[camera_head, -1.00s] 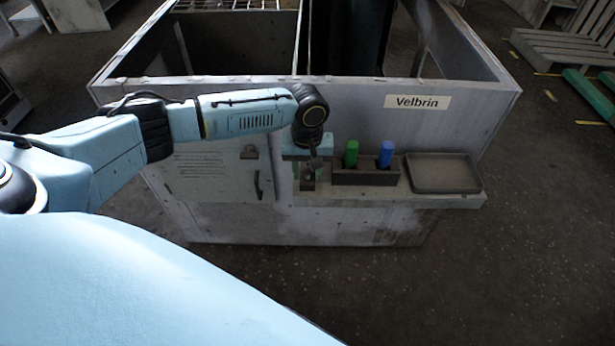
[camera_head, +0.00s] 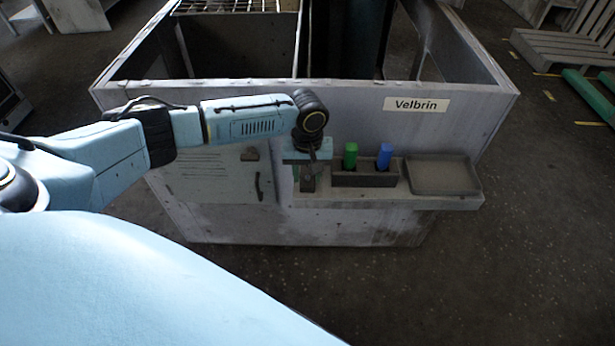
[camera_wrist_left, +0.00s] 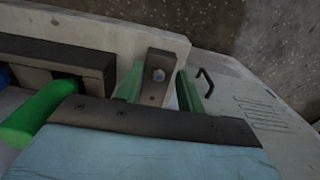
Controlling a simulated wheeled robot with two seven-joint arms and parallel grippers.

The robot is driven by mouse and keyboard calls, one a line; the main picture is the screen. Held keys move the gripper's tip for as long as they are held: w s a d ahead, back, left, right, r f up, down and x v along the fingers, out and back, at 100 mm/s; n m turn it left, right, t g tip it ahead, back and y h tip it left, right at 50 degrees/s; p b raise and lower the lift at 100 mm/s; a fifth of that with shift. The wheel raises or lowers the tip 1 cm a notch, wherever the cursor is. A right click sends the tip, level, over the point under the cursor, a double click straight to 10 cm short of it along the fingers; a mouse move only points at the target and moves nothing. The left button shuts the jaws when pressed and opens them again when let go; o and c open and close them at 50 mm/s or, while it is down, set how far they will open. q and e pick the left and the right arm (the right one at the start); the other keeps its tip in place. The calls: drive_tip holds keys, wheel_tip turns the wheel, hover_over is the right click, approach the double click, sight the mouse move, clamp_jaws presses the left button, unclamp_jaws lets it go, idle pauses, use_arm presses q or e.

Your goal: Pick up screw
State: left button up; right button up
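The screw (camera_wrist_left: 158,75) shows as a small grey-blue head in a dark block (camera_wrist_left: 155,88) in the left wrist view. The block (camera_head: 308,184) stands on the shelf in the head view, where I cannot make out the screw. My left gripper (camera_wrist_left: 159,88) is open, with its two green fingers apart and the block and screw between them in the wrist picture. In the head view the left gripper (camera_head: 307,165) is just above the block. I cannot tell whether the fingers touch it. My right gripper is not in view.
A dark holder (camera_head: 365,179) with a green-handled tool (camera_head: 350,156) and a blue-handled tool (camera_head: 384,157) stands right of the block. A shallow tray (camera_head: 443,176) is further right on the shelf. The housing wall (camera_head: 360,115) labelled Velbrin rises behind.

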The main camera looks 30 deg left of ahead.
sight(308, 178)
use_arm(q)
drive_tip(key=c, duration=0.8)
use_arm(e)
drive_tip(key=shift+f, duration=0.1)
use_arm(q)
drive_tip(key=shift+r+b, duration=0.1)
drive_tip(key=shift+b, duration=0.45)
drive_tip(key=shift+r+p, duration=2.1)
drive_tip(key=shift+r, duration=3.1)
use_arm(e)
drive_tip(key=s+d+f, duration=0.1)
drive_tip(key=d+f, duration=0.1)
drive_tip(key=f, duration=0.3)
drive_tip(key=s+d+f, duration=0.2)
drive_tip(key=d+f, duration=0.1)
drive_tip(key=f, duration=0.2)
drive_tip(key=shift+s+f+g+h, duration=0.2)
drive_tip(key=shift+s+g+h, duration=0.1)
